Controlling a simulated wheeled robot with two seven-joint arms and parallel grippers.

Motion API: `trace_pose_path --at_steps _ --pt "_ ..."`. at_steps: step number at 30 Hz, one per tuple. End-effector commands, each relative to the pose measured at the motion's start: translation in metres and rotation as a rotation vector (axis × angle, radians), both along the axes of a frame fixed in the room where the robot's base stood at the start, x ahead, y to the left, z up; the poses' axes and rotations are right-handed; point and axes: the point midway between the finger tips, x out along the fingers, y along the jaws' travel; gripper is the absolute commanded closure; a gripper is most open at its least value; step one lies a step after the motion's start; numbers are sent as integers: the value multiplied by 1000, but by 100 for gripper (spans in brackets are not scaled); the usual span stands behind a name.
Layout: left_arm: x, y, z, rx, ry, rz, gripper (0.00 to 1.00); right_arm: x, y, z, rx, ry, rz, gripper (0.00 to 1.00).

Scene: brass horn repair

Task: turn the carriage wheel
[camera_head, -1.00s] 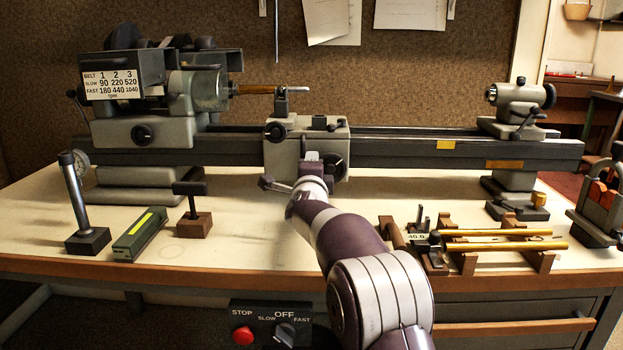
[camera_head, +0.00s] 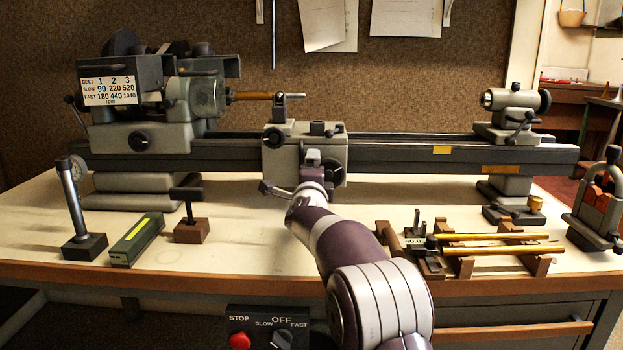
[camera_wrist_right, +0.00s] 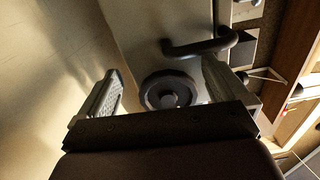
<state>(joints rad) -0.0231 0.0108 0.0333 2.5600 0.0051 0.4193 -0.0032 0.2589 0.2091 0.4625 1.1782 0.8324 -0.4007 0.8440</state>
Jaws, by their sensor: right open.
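The lathe carriage (camera_head: 285,158) is a grey block on the bed, left of the picture's middle. Its dark round wheel (camera_head: 333,172) is on the front face, partly behind my right gripper (camera_head: 312,163) in the head view. In the right wrist view the black carriage wheel (camera_wrist_right: 169,91) with its round hub lies between the fingers of my right gripper (camera_wrist_right: 163,85). Whether the fingertips reach past the rim is unclear. My left gripper is not in view.
A dark curved handle (camera_wrist_right: 200,45) is close to the wheel and the right-hand finger in the wrist view. A green box (camera_head: 137,238) and a dial stand (camera_head: 80,215) are at the bench's left. A rack of brass rods (camera_head: 500,248) is at right.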

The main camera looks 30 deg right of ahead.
Motion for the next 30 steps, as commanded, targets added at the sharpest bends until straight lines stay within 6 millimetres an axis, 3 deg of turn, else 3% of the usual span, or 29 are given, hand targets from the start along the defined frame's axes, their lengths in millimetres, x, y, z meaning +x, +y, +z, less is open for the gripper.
trace_pose_path --at_steps 5,18,30 --pt "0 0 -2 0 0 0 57 -12 8 1 -1 -2 1 0" --pt "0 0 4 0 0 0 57 -98 59 2 -1 -1 0 0" --pt "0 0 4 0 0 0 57 -109 65 0 0 0 -2 0"
